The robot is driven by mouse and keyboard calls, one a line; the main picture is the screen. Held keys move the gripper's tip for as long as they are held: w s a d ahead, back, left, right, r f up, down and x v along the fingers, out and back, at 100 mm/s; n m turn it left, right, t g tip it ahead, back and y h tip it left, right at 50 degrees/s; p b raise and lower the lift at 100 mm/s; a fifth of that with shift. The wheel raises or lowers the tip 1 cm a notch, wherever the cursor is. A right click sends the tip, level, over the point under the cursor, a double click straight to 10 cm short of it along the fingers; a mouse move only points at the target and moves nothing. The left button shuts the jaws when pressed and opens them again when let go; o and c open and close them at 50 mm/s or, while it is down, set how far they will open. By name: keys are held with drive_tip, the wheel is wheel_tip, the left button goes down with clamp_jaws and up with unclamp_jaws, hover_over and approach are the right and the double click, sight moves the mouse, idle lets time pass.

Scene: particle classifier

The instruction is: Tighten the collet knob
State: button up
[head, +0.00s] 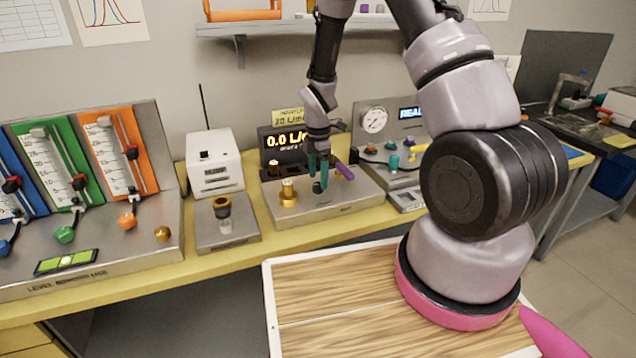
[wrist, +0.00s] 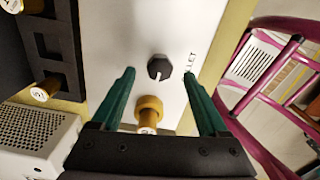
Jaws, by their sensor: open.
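The collet knob (head: 317,188) is a small black knob on top of the metal unit (head: 345,200) on the yellow bench. In the wrist view the knob (wrist: 159,67) has a white pointer line, and a partly visible label ending in "LLET" is beside it. My gripper (head: 318,177) points down over the knob. Its two teal fingers are open. In the wrist view the knob appears between the fingertips of my gripper (wrist: 160,75), with a gap on each side. I cannot tell whether the tips are down to the knob's height.
A gold fitting (head: 288,193) stands left of the knob; it also shows in the wrist view (wrist: 149,109). A purple piece (head: 344,171) is close on the right. A display (head: 287,142) stands behind. A white box (head: 215,160) is farther left, and a gauge panel (head: 385,130) is right.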

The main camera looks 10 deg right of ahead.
sight(318, 189)
drive_tip(key=shift+f, duration=1.3)
clamp_jaws()
